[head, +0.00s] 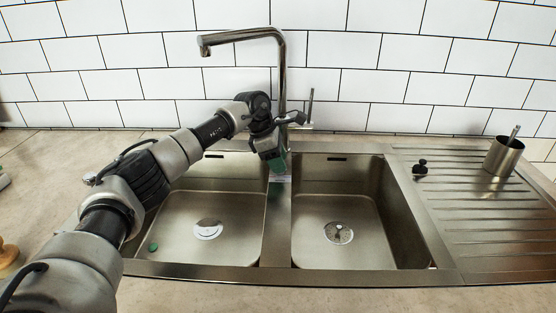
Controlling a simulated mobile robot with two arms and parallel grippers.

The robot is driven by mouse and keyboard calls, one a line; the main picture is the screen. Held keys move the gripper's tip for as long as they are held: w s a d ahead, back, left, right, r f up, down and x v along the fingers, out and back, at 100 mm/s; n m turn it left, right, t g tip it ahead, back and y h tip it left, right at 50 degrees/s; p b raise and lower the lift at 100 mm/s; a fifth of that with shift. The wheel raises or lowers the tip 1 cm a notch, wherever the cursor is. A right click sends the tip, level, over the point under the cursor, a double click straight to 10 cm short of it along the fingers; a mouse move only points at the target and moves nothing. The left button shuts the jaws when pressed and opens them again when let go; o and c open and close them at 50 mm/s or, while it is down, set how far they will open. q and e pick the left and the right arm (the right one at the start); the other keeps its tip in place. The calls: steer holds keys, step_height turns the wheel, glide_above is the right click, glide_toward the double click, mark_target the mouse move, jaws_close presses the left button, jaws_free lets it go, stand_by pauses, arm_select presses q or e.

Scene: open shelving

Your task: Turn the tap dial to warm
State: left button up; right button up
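The chrome tap (283,75) rises behind the double sink, its spout curving to the left. A slim upright lever (310,104) stands at the right of the tap's base; no warm or cold marking can be made out. My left arm reaches in from the left over the left basin. My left gripper (276,153) is dark and sits in front of the tap's base, left of and below the lever. A green and pale patch shows at its tip above the divider; I cannot tell what it is. The finger opening is not clear. My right gripper is not in view.
The left basin (185,222) holds a small green round thing (153,247). The right basin (365,235) is empty. A metal cup (503,157) and a small black object (420,167) stand at the right. A white tiled wall (420,55) closes the back.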

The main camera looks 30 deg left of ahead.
arm_select(q)
steer(key=o, duration=0.3)
steer(key=shift+r, duration=0.1)
steer(key=v, duration=1)
steer(key=shift+r, duration=0.3)
steer(key=shift+s+f, duration=0.1)
